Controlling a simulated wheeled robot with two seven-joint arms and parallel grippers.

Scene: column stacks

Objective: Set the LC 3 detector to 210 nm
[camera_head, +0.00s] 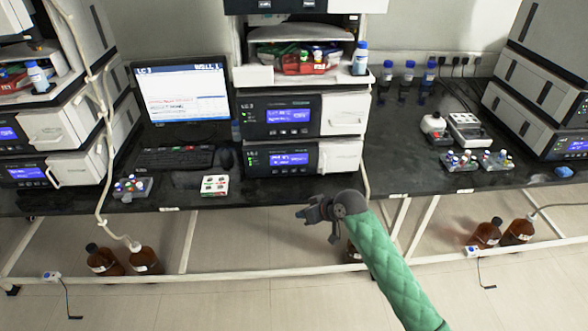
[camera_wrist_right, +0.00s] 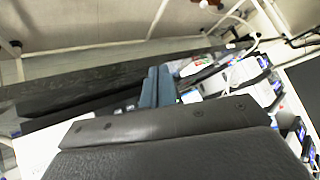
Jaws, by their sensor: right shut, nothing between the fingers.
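The LC 3 stack stands on the black bench in the middle of the head view. Its upper module (camera_head: 258,119), marked LC 3, has a lit blue display; the lower module (camera_head: 258,160) has one too. Which one is the detector, and the displayed values, are too small to read. My right gripper (camera_head: 302,213) is shut and empty, in front of the bench edge and below the stack, apart from it. Its closed fingers show in the right wrist view (camera_wrist_right: 158,86). My left gripper is not in view.
A monitor (camera_head: 182,93) and a keyboard (camera_head: 175,159) stand left of the stack. A small white box (camera_head: 215,185) lies near the bench edge. Vial racks (camera_head: 133,187) sit on the bench. Other stacks stand far left and right; brown bottles (camera_head: 145,260) stand on the floor.

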